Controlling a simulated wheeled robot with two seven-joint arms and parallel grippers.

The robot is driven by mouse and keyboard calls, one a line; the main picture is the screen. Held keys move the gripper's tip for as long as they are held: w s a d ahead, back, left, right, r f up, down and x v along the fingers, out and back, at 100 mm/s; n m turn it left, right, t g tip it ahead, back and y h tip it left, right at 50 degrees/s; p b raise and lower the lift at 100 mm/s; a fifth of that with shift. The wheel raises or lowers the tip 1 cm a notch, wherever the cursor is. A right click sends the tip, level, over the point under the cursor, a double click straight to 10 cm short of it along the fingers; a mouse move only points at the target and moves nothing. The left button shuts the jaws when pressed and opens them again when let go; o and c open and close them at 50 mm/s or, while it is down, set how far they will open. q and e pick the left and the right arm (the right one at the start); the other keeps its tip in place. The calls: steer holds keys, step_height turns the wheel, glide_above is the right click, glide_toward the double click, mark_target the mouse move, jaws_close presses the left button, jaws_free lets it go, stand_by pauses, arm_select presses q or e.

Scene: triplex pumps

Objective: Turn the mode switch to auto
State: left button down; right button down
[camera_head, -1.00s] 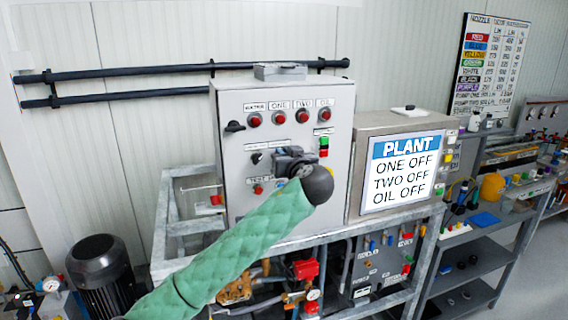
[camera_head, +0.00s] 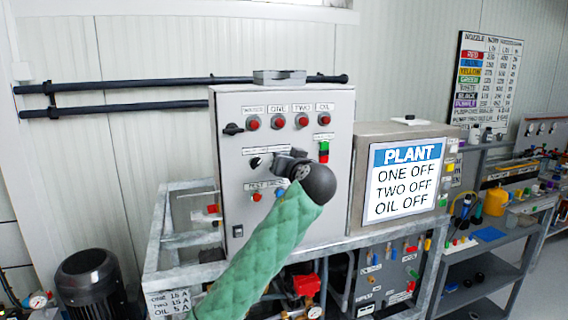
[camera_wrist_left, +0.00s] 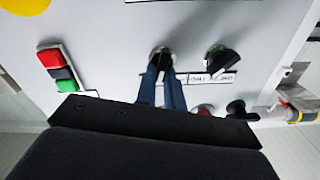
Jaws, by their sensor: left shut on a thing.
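The grey control panel (camera_head: 232,205) stands upright at the centre of the head view. My left gripper (camera_head: 284,162) is in front of its middle row, with the fingers pointing into the panel face. In the left wrist view the narrow dark fingers (camera_wrist_left: 165,82) are closed on a switch with a round metal collar (camera_wrist_left: 161,57), which I take as the mode switch. The fingers hide most of it, so its pointing direction cannot be read. A similar black knob (camera_wrist_left: 220,61) is beside it and also shows in the head view (camera_head: 255,163). My right gripper is not in view.
Red lamps (camera_head: 278,122) and a black handle (camera_head: 233,128) are above. A red-green-black button block (camera_head: 323,152) is close to the right of the gripper. The PLANT screen (camera_head: 405,180) reads ONE OFF, TWO OFF, OIL OFF. A metal frame (camera_head: 180,240) is below.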

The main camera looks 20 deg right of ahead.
arm_select(q)
steer(key=shift+d+f+m+b, duration=0.1)
steer(key=shift+d+m+b, duration=0.1)
steer(key=shift+m, duration=1.15)
steer(key=shift+d+m+b, duration=0.1)
steer(key=shift+m+b, duration=0.05)
steer(key=shift+m, duration=1.2)
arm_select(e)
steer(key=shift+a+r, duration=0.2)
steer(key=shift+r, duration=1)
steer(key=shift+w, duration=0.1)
arm_select(q)
steer(key=c, duration=1.5)
jaws_free()
steer(key=shift+s+f, duration=0.1)
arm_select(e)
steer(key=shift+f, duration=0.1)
